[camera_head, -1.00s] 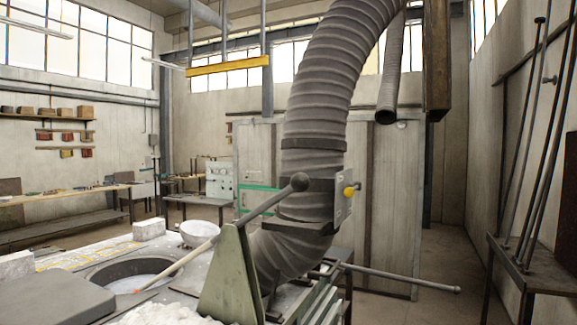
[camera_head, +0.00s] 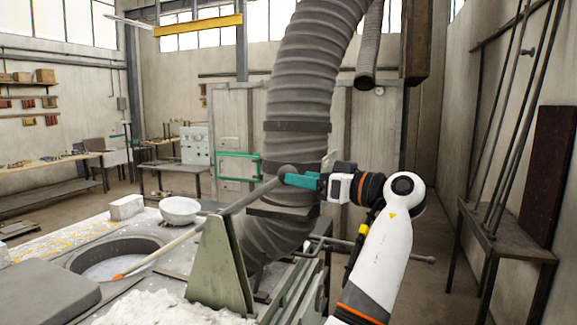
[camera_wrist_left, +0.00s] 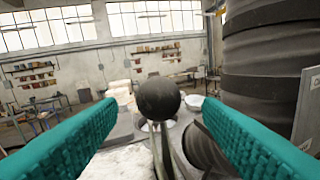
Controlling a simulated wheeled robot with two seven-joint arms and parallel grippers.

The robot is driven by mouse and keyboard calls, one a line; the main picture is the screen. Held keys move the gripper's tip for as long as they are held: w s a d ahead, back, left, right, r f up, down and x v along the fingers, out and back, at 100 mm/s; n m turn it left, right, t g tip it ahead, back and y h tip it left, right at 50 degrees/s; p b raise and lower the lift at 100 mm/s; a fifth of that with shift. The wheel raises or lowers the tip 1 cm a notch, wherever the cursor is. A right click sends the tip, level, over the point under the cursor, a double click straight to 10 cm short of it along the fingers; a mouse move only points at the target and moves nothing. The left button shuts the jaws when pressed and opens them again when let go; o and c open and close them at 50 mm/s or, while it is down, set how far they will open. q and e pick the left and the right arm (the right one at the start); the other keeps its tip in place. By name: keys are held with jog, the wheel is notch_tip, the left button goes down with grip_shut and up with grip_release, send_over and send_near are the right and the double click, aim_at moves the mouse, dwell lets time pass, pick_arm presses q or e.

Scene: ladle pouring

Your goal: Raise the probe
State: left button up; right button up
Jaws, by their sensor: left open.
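The probe is a long thin rod (camera_head: 180,240) lying aslant over a green-grey bracket (camera_head: 218,268). Its lower end has an orange tip (camera_head: 118,277) at the round opening (camera_head: 112,258) of the furnace top. Its upper end carries a dark ball (camera_head: 287,171). My left gripper (camera_head: 296,179), with teal fingers, is at the ball. In the left wrist view the ball (camera_wrist_left: 158,98) shows between the two open fingers (camera_wrist_left: 155,110), with a gap on each side. My right gripper is not in view.
A thick ribbed duct (camera_head: 295,100) rises just behind the ball. A white bowl (camera_head: 180,209) and a pale block (camera_head: 126,206) stand by the opening. A pale heap (camera_head: 150,308) lies in front. A table with long rods (camera_head: 508,240) stands at right.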

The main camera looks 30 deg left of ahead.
pick_arm(q)
jog(key=a+p, duration=0.1)
jog(key=a, duration=0.3)
jog(key=shift+a+r, duration=0.1)
jog(key=shift+a+p, duration=0.35)
jog(key=shift+c, duration=1.4)
grip_shut()
jog(key=d+f+m+y+b, duration=0.1)
jog(key=d+f+y+b, duration=0.2)
jog(key=f+b, duration=0.7)
jog(key=y+b, duration=0.2)
jog(key=b, duration=0.6)
jog(key=shift+w+d+f+t, duration=0.25)
jog(key=shift+d+t, duration=0.05)
jog(key=shift+d, duration=0.05)
